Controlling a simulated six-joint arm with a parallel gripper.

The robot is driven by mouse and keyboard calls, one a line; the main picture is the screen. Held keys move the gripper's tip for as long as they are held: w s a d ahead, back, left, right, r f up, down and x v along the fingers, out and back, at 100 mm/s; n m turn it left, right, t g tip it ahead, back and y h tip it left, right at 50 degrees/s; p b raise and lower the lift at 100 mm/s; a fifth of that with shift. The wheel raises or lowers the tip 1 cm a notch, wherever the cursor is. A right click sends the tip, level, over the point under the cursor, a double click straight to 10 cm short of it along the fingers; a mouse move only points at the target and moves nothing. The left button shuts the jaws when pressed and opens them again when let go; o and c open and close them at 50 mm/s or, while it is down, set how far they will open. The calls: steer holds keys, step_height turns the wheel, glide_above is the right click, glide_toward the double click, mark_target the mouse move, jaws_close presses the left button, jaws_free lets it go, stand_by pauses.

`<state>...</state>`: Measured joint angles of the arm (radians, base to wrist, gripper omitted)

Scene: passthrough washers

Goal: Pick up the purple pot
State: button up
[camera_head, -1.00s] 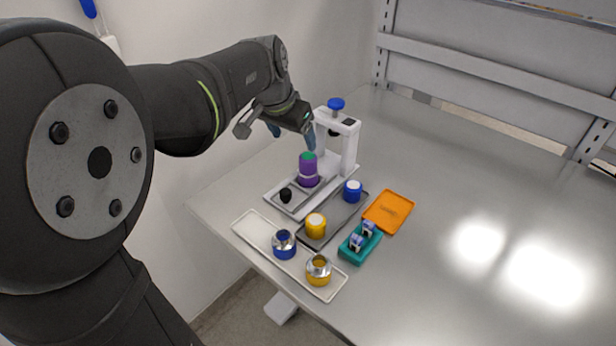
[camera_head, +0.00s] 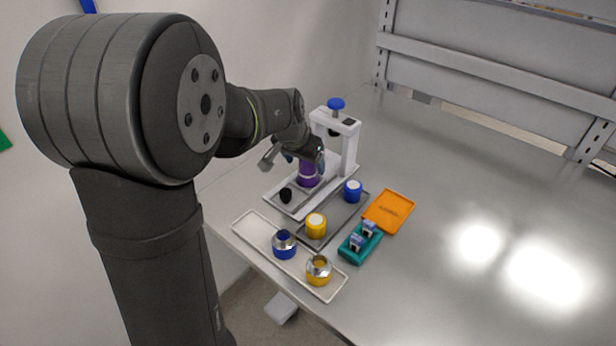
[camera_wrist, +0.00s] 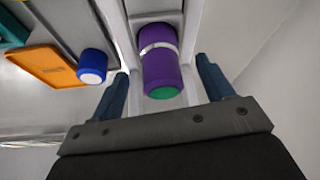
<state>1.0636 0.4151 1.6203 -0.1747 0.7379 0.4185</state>
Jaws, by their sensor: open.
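The purple pot (camera_head: 306,174) stands upright on the white press stand (camera_head: 349,150), under its arch. A pale band rings the pot, and my gripper partly hides its upper part in the head view. In the wrist view the purple pot (camera_wrist: 160,60) has a green end facing me and lies between the two fingers. My gripper (camera_wrist: 165,85) is open, its blue fingers spread one on each side of the pot with gaps. In the head view my gripper (camera_head: 305,160) is at the pot's upper part.
A white tray (camera_head: 255,228) holds blue and yellow pots with metal rims. An orange tray (camera_head: 389,211) and a teal holder (camera_head: 360,243) sit to the right. Table right is clear.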

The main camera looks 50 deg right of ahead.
mark_target(308, 171)
steer(key=x, duration=0.4)
steer(key=shift+f, duration=0.4)
steer(key=c, duration=1.3)
steer(key=shift+r, duration=0.1)
steer(key=shift+d+r, duration=0.1)
steer(key=shift+r, duration=0.3)
step_height(308, 171, up, 4)
steer(key=shift+s+f, duration=0.1)
steer(key=shift+s, duration=0.1)
steer(key=s+r, duration=0.9)
steer(key=s, duration=0.2)
steer(key=shift+a+r, duration=0.2)
steer(key=shift+a, duration=0.15)
steer(key=shift+s, duration=0.1)
